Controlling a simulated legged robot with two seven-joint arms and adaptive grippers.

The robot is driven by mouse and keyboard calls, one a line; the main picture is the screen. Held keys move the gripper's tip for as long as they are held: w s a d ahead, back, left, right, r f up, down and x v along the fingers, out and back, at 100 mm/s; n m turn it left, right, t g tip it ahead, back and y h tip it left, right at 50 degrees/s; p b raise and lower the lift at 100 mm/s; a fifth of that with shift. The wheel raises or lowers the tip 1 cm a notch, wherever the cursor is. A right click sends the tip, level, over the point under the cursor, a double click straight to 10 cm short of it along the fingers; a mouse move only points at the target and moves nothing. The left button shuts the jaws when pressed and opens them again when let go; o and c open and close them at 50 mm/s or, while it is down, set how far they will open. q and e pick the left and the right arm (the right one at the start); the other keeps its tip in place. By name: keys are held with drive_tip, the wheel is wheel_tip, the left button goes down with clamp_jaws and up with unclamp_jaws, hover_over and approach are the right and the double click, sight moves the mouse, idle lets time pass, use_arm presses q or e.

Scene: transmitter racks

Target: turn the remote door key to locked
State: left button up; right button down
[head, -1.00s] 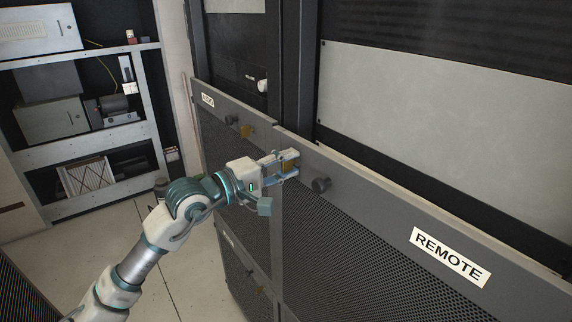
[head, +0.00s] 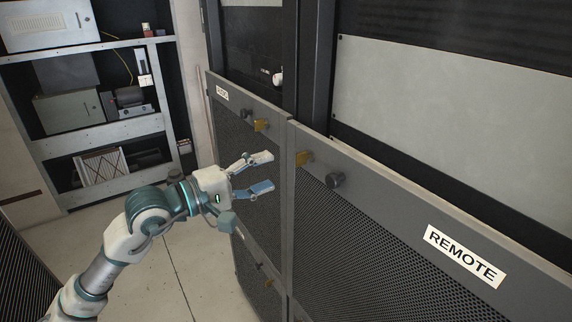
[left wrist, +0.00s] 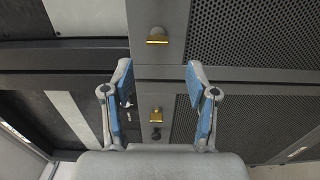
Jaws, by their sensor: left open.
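The remote door (head: 400,250) is a dark mesh panel with a REMOTE label (head: 465,256). Its brass key (head: 304,158) sits near the upper left corner, left of a dark round knob (head: 335,180). In the left wrist view the remote key (left wrist: 157,36) shows at the upper middle, beyond the fingertips. My left gripper (head: 268,172) is open and empty, left of the remote key and apart from it. Its two blue-padded fingers also show wide apart in the left wrist view (left wrist: 160,75). I cannot tell the key's lock state. My right gripper is not in view.
The neighbouring door (head: 245,150) on the left has its own brass key (head: 261,125) and knob (head: 246,114). Another door with a key sits below. A shelf rack (head: 105,130) stands at the far left. The floor (head: 150,265) between is clear.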

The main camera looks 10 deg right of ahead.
use_arm(q)
drive_tip(key=v, duration=0.2)
drive_tip(key=shift+s+a, duration=0.1)
drive_tip(key=shift+a, duration=0.3)
